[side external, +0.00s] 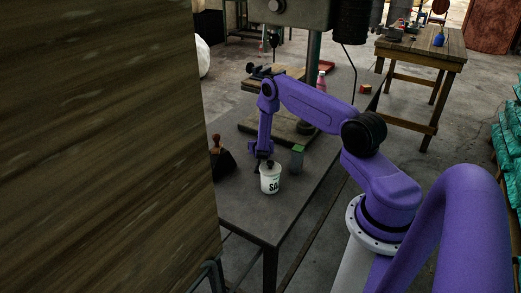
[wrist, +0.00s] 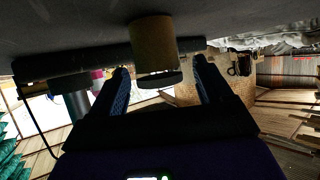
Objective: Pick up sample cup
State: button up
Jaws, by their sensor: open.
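The sample cup (side external: 270,182), white with dark lettering starting "SA", stands upright on the dark table near its front end in the side view. My gripper (side external: 263,167) is right at the cup's top, just behind it, and its fingers are partly hidden there. The wrist view is upside down. In it a tan cylinder with a dark disc-like top, apparently the cup (wrist: 153,45), stands between the two blue fingers of my open gripper (wrist: 160,72). Gaps show on both sides of it.
The dark table (side external: 240,213) has a brown-and-black object (side external: 221,160) left of the cup. A grey block with a green top (side external: 297,158) stands close on the right. A machine with a column (side external: 313,52) and a pink bottle (side external: 321,80) are farther back.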

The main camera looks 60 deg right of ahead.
jog(key=shift+x, duration=1.1)
jog(key=shift+r, duration=0.1)
jog(key=c, duration=1.1)
jog(key=shift+r, duration=0.1)
